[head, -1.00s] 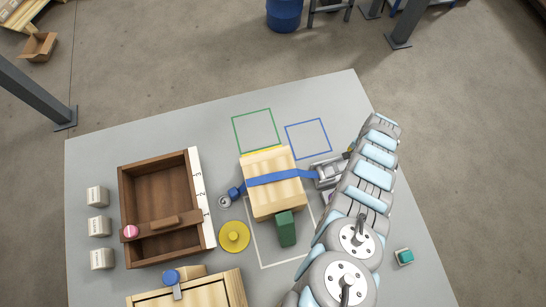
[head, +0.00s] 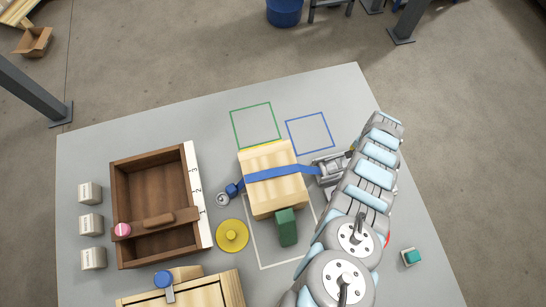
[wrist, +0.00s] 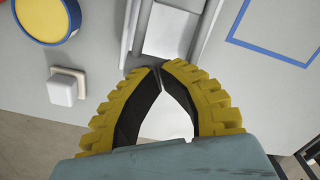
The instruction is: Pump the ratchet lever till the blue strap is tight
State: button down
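The blue strap (head: 281,174) runs across the top of a pale wooden crate (head: 275,198). Its left end meets a ring fitting (head: 223,199) on the table. Its right end enters the grey metal ratchet (head: 328,168), partly hidden by my arm. In the wrist view a grey metal channel, seemingly the ratchet lever (wrist: 172,30), lies just beyond my fingertips. My gripper (wrist: 159,68) has its yellow, black-lined fingers brought together at the tips, with nothing visible between them. Whether the tips touch the lever is unclear. The head view hides my gripper behind my arm.
A green block (head: 286,228) sits against the crate's near side. A yellow disc (head: 232,236), an open wooden box (head: 151,245) and several white cubes stand left. A teal button (head: 413,257) is right. Blue (head: 309,133) and green outlines mark clear table behind.

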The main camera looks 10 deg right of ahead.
jog(key=shift+f+b, duration=0.45)
jog(key=shift+f, duration=0.2)
jog(key=shift+a+r+p, duration=0.15)
jog(key=shift+r+p, duration=0.1)
jog(key=shift+p, duration=0.1)
notch_tip(320, 180, up, 2)
jog(key=shift+r+p, duration=0.1)
jog(key=shift+p, duration=1.05)
jog(key=r+p, duration=0.4)
jog(key=p, duration=0.1)
jog(key=shift+s+a+r, duration=0.1)
jog(key=shift+a+r, duration=0.25)
jog(key=shift+f, duration=0.1)
notch_tip(320, 180, up, 6)
jog(key=p, duration=0.6)
